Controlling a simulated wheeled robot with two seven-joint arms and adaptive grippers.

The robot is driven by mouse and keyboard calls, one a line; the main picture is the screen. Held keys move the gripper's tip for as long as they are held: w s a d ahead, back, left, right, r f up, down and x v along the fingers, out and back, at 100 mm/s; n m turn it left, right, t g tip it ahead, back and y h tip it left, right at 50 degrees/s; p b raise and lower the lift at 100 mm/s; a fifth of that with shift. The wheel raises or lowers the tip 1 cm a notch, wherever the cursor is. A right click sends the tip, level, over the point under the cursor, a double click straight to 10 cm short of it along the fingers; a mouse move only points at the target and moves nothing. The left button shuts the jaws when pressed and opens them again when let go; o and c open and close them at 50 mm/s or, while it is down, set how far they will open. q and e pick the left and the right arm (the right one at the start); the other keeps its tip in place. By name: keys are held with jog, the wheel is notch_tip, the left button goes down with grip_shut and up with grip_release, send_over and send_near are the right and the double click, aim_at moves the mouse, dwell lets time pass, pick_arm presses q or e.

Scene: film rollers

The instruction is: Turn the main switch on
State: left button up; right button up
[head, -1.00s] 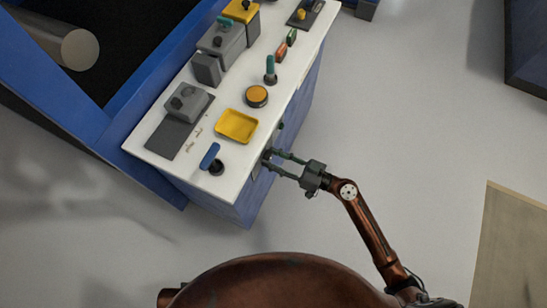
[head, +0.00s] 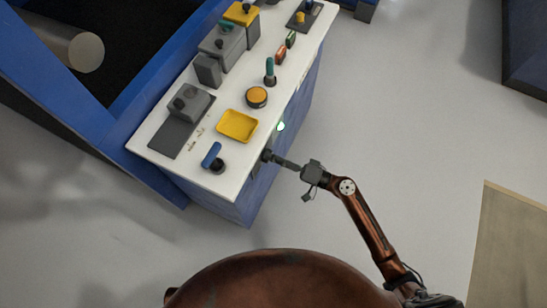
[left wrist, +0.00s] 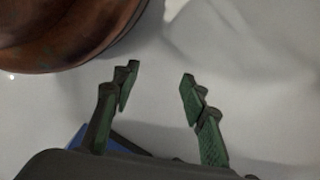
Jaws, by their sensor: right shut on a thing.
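My right gripper (head: 267,156) reaches in from the right and is shut on a small dark knob, the main switch, on the front side of the white-topped blue cabinet (head: 235,185). The fingers show edge-on, one over the other, and hide most of the switch. A small lamp (head: 281,126) on the same side face, just behind the gripper, glows pale green. My left gripper (left wrist: 158,88) shows only in the left wrist view; its green-padded fingers are apart with nothing between them, over the grey floor.
On the cabinet top stand a blue-handled lever (head: 211,156), a yellow tray (head: 238,125), an orange button (head: 257,97), a green-topped lever (head: 270,71) and grey boxes (head: 190,102). A blue frame (head: 145,110) borders the left. Grey floor to the right is clear; a beige panel (head: 510,245) lies far right.

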pick_arm(q)
jog(key=shift+s+a+f, duration=0.15)
jog(key=shift+s+f, duration=0.15)
jog(key=shift+f, duration=0.4)
pick_arm(e)
jog(key=shift+m, duration=0.8)
jog(key=o, duration=1.2)
jog(key=shift+c, duration=0.2)
pick_arm(q)
jog(key=shift+f, duration=0.1)
pick_arm(e)
jog(key=shift+d, duration=0.1)
jog(key=v, duration=1.1)
jog(key=shift+s+d, duration=0.2)
jog(key=shift+d, duration=0.15)
